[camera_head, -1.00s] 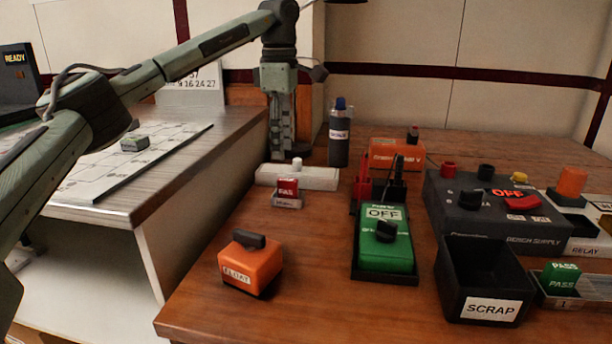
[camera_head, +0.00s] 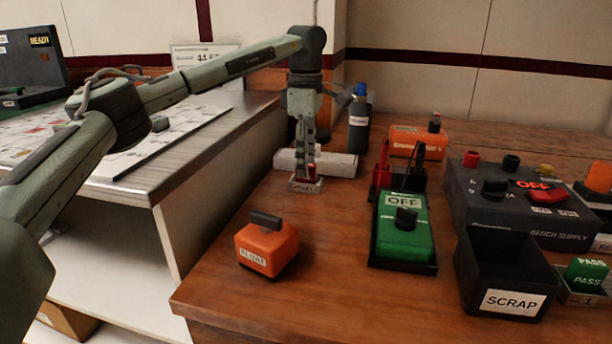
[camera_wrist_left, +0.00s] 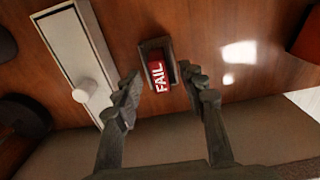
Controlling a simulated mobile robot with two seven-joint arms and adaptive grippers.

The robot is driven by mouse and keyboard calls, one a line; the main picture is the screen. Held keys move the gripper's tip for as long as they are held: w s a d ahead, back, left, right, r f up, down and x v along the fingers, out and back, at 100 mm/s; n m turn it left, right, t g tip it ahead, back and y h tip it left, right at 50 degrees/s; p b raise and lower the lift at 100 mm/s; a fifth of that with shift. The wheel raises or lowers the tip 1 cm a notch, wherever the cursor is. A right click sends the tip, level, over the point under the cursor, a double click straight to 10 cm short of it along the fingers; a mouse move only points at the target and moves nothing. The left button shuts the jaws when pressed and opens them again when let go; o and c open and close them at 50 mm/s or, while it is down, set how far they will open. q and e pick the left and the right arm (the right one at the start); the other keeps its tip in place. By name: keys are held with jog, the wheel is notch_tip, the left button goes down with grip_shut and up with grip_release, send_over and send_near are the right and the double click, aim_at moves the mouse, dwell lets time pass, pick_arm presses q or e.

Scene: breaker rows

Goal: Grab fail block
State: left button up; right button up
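The red fail block (camera_head: 312,172), marked FAIL, sits in a small grey holder (camera_head: 304,187) on the wooden bench, partly hidden by my left gripper in the head view. It also shows in the left wrist view (camera_wrist_left: 159,74). My left gripper (camera_head: 303,172) points down at the block. In the left wrist view the two fingers (camera_wrist_left: 164,84) are apart, with the block between and slightly beyond their tips. I see no clear contact. My right gripper is not in view.
A white box (camera_head: 342,165) with a knob stands just behind the holder, beside a dark bottle (camera_head: 359,122). An orange block (camera_head: 268,246) is in front. A green OFF device (camera_head: 404,240) and the SCRAP bin (camera_head: 500,270) stand to the right.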

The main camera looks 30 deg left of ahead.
pick_arm(q)
grip_shut()
jog(key=shift+r, duration=0.1)
